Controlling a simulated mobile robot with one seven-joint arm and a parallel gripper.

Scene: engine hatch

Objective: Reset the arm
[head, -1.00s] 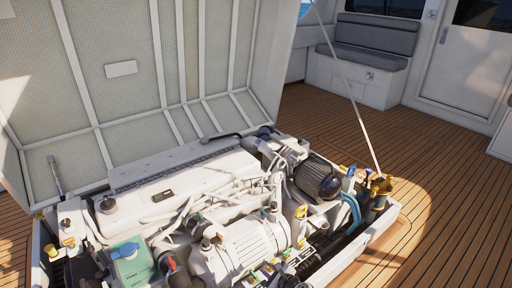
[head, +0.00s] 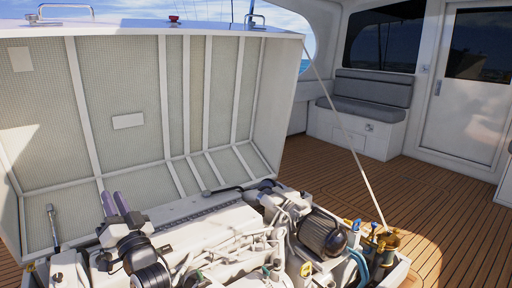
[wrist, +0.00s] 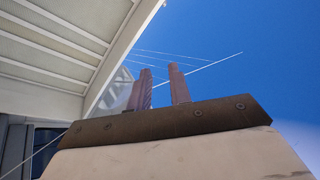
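My gripper (head: 112,194) shows in the head view at the lower left, pointing up in front of the raised hatch lid (head: 129,121) and over the left part of the engine (head: 215,232). Its two fingers stand apart. In the wrist view my gripper (wrist: 160,70) points up toward blue sky. A clear gap shows between its fingers, with nothing held. Part of the engine's left end is hidden behind my arm.
A thin stay (head: 350,140) slopes from the lid's right edge toward the engine bay's right side. A grey cushioned bench (head: 372,95) and a white door (head: 466,90) are at the back. The wooden deck (head: 455,215) at right is clear.

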